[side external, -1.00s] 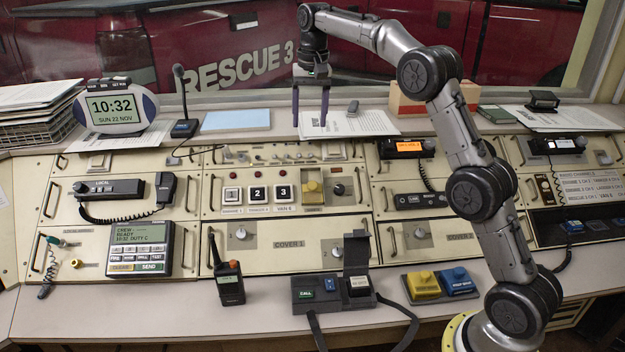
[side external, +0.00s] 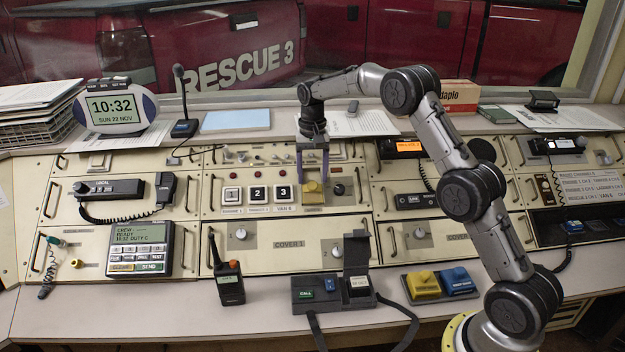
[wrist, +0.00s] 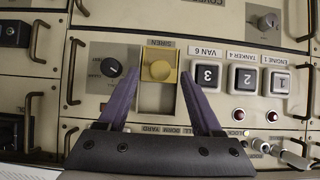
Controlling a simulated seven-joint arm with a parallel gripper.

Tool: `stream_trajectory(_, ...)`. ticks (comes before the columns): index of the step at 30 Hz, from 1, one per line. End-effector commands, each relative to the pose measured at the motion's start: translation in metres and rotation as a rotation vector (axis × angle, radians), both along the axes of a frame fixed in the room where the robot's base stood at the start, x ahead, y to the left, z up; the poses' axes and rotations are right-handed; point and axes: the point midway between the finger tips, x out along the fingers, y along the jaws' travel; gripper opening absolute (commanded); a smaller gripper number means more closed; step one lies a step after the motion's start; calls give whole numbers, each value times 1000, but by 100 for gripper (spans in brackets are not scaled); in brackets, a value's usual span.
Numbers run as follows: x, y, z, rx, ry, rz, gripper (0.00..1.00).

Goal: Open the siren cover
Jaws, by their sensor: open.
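The siren cover (side external: 313,187) is a small yellow piece with a raised round knob on the middle panel. In the wrist view the cover (wrist: 160,68) sits at the SIREN label end of a yellowish frame, with a bare grey area at the other end. I cannot see what is under it. My gripper (side external: 312,178) is open and empty, pointing down at the panel. In the wrist view its purple fingers (wrist: 161,76) stand on either side of the cover, with gaps between. I cannot tell how far above the panel the tips are.
A black rotary knob (wrist: 111,67) is beside the cover. Small switches and red lamps (side external: 257,161) line the panel behind. A radio unit (side external: 405,148) is to the right.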

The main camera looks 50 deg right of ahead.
Motion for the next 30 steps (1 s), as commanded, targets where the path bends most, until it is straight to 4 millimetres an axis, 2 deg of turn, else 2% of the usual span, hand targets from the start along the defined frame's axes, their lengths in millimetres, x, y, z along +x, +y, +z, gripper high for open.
stream_trajectory(6,0,0,-17,0,0,0,67)
stream_trajectory(15,0,0,-19,0,0,0,67)
stream_trajectory(17,0,0,-19,0,0,0,58)
stream_trajectory(26,0,0,-19,-1,-1,0,4)
stream_trajectory(27,0,0,-19,-1,-1,0,0)
stream_trajectory(30,0,0,-18,0,-1,0,0)
